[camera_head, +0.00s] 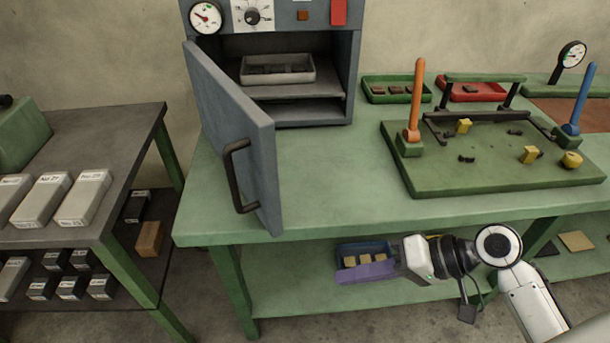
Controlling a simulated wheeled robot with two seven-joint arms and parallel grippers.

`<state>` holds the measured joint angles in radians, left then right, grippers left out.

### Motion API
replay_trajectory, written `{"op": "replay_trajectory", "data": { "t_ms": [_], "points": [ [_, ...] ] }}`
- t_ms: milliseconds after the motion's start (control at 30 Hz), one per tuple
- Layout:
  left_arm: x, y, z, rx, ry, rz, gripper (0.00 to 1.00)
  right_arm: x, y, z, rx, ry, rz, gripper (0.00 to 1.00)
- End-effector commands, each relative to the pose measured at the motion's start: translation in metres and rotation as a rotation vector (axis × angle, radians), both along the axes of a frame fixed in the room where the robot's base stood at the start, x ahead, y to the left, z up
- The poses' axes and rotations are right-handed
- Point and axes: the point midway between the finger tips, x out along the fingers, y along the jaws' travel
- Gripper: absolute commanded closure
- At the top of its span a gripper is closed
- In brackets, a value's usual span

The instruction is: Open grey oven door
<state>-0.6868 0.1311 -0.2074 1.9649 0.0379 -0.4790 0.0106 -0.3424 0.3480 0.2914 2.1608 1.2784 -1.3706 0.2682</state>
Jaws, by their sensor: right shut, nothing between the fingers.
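The grey oven (340,75) stands on the green table, and its cavity faces me. Its grey door (238,130) stands wide open, swung out to the left on its left side. A dark curved handle (237,175) is on the door's face. Inside the oven, a pale tray (278,69) with dark pieces rests on a shelf. My right gripper (345,274) is shut and empty, low at the table's front edge, to the right of the door and apart from it. My left gripper is not in view.
The green table (330,185) is clear in front of the oven. A green board (480,182) with orange and blue levers lies at right. Behind it are green (398,98) and red (474,96) trays. A blue bin (362,250) sits on the lower shelf. A dark bench (80,140) stands at left.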

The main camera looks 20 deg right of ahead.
Motion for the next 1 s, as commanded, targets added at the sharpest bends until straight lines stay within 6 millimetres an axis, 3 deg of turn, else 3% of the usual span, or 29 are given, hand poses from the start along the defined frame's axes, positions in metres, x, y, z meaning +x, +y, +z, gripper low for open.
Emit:
{"op": "replay_trajectory", "data": {
  "t_ms": [100, 200, 300, 400, 567, 1000],
  "points": [
    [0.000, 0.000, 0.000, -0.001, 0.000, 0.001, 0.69, 0.029, -0.022, 0.059, 0.242, -0.030, -0.073, 1.00],
    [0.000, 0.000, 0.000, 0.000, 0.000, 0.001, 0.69, 0.043, -0.041, 0.105, 0.416, -0.054, -0.111, 1.00],
    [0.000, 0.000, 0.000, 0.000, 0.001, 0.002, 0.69, 0.051, -0.057, 0.141, 0.543, -0.075, -0.132, 1.00],
    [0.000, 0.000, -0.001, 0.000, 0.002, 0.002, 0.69, 0.054, -0.066, 0.162, 0.614, -0.088, -0.139, 1.00],
    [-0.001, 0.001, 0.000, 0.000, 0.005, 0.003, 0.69, 0.060, -0.062, 0.171, 0.648, -0.092, -0.141, 1.00],
    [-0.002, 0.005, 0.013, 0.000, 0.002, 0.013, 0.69, 0.108, 0.012, 0.173, 0.648, -0.094, -0.138, 1.00]
  ]
}}
